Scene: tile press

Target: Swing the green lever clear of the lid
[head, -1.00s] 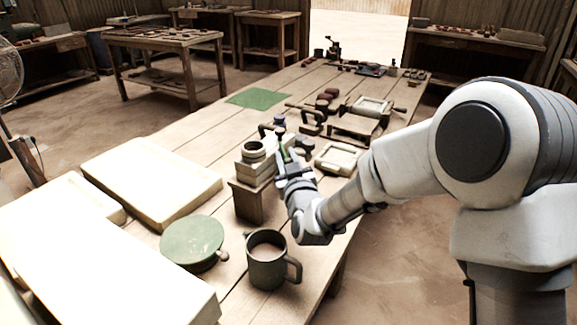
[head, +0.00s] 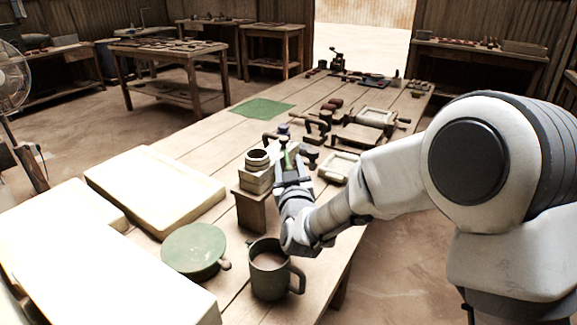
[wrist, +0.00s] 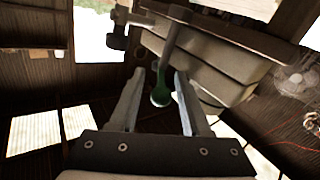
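The green lever (head: 285,158) stands beside a small press on the table; in the wrist view its green grip (wrist: 188,97) lies between my fingers, closer to the right one. My gripper (head: 287,172) is open around the lever; both fingertips show apart in the wrist view (wrist: 159,75), and I cannot tell whether either touches the grip. The press's pale stacked slabs (head: 256,184) sit on a wooden block, with a dark ring (head: 258,157) on top. The slabs fill the upper right of the wrist view (wrist: 215,70). Which part is the lid is unclear.
A dark mug (head: 268,282) and a round green-topped pot (head: 193,248) stand in front of the press. Large pale slabs (head: 150,185) lie to the left. A green mat (head: 263,108) lies farther back.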

